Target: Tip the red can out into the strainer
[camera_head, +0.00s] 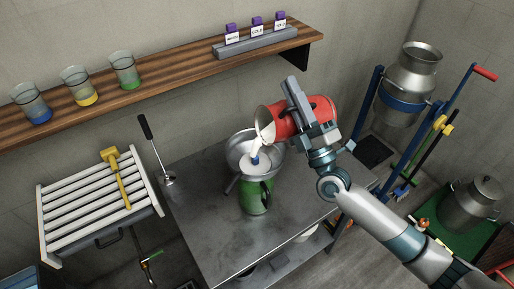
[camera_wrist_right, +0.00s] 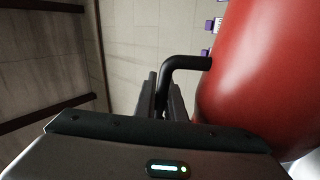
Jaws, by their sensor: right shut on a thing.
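The red can (camera_head: 318,109) is tilted over to the left, its pale mouth pointing down at the strainer. White liquid runs from its mouth in the head view. My right gripper (camera_head: 308,112) is shut on the can's black handle (camera_wrist_right: 185,64); the can's red side (camera_wrist_right: 262,75) fills the right of the right wrist view. The strainer (camera_head: 241,150) is a wide metal bowl below the can's mouth, above a green vessel (camera_head: 256,197) on the metal table. White liquid shows inside the strainer. My left gripper is not in view.
The metal table (camera_head: 203,215) is mostly bare around the green vessel. A wooden shelf (camera_head: 180,81) with glass jars and labelled purple-capped bottles runs along the wall behind. A white slatted rack (camera_head: 85,210) with a yellow tool is left; a metal churn in a blue stand (camera_head: 411,85) is right.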

